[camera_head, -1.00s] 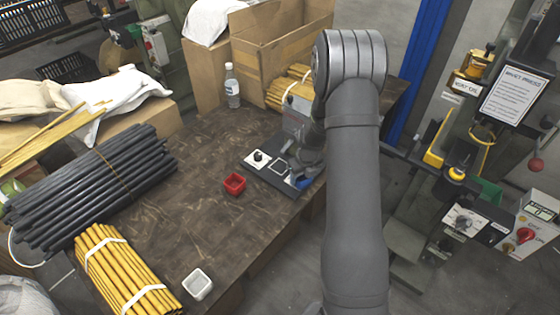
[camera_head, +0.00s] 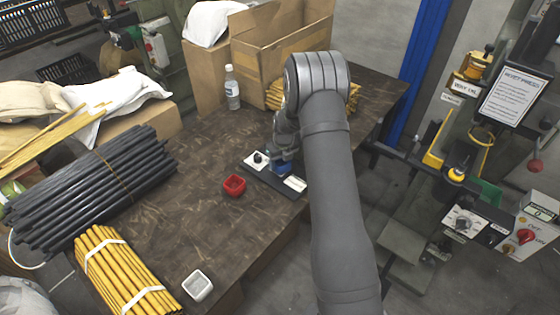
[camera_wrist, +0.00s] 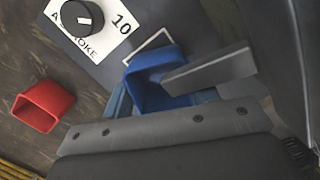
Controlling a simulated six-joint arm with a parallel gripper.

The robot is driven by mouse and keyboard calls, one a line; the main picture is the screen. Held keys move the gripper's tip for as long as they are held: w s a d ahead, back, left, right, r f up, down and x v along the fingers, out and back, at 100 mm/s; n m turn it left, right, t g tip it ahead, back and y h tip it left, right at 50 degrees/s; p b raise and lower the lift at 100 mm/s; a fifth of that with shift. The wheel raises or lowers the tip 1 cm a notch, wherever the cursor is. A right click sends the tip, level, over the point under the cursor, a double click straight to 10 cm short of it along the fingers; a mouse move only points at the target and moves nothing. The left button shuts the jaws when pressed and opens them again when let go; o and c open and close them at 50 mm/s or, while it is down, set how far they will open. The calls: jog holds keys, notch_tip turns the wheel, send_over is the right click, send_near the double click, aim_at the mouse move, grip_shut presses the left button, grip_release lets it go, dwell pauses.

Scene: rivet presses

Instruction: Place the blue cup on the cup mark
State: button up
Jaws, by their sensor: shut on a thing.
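The blue cup (camera_head: 281,168) is in my gripper (camera_head: 283,155), over the middle of the dark panel (camera_head: 268,184). In the wrist view the blue cup (camera_wrist: 146,72) sits at one finger of my gripper (camera_wrist: 165,85); the other finger is hard to make out. The cup mark, a white square outline (camera_wrist: 137,53), shows partly beside the cup; the cup hides the rest. The cup overlaps the mark in the picture. I cannot tell whether its base touches the panel.
On the panel are a white plate with a black knob (camera_head: 257,158) and another white plate (camera_head: 295,183). A red cup (camera_head: 234,186) stands just left of the panel. A white cup (camera_head: 197,285), a bottle (camera_head: 232,88) and rod bundles (camera_head: 95,178) are farther off.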

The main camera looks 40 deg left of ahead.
jog(key=shift+s+a, duration=0.1)
jog(key=shift+a, duration=0.3)
jog(key=o, duration=1.1)
jog(key=shift+r, duration=0.15)
jog(key=r, duration=0.4)
jog(key=d+r, duration=0.1)
jog(key=r, duration=0.2)
jog(key=d+r, duration=0.1)
jog(key=r, duration=0.3)
jog(key=shift+s+r, duration=0.3)
